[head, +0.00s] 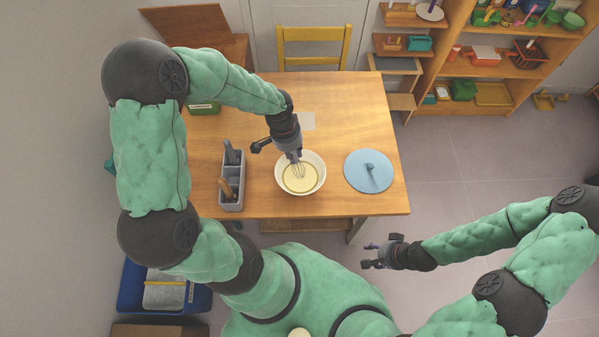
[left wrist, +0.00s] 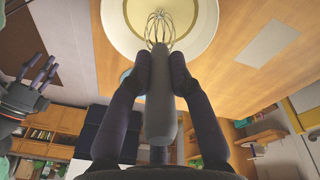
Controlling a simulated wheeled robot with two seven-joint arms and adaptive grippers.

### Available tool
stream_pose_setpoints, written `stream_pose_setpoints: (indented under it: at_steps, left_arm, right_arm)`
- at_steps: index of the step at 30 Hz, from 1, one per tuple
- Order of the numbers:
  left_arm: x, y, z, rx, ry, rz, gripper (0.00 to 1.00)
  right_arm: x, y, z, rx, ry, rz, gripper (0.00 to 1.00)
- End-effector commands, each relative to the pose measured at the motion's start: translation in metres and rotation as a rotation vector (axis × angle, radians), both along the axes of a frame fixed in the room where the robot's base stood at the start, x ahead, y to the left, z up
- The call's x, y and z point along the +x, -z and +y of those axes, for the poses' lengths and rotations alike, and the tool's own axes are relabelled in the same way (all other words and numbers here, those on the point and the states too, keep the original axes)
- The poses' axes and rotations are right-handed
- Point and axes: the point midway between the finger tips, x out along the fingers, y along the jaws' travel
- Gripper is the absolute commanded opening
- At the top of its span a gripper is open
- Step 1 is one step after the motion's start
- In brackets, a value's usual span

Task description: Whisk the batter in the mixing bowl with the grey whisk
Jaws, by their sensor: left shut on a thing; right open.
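The white mixing bowl (head: 281,183) stands on the wooden table, with pale yellow batter (head: 300,182) in it. My left gripper (head: 295,155) is above the bowl, shut on the handle of the grey whisk (head: 298,170). The whisk points down with its wire loops inside the bowl, at the batter. In the left wrist view the fingers (left wrist: 160,70) close on both sides of the grey handle (left wrist: 159,110), and the wires (left wrist: 158,27) show against the bowl (left wrist: 200,45). My right gripper (head: 377,258) is open and empty, off the table's front edge at the right.
A grey utensil caddy (head: 232,192) with tools stands left of the bowl. A round blue lid (head: 369,171) lies to its right. A pale sheet (head: 306,121) lies behind. A yellow chair (head: 314,47) stands beyond the table, and shelves fill the back right.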

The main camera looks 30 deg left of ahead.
Motion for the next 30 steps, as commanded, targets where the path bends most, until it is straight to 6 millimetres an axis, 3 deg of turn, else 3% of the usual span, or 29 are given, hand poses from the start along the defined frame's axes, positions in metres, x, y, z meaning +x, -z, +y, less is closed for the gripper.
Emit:
stream_pose_setpoints:
  at_steps: [24, 30]
  left_arm:
    - [0.000, -0.059, 0.000, 0.001, 0.000, -0.001, 0.00]
    - [0.000, -0.063, 0.000, 0.000, 0.000, 0.000, 0.00]
  right_arm:
    - [0.000, -0.046, 0.000, 0.000, 0.000, 0.000, 0.47]
    - [0.000, -0.049, 0.000, 0.000, 0.000, 0.000, 0.47]
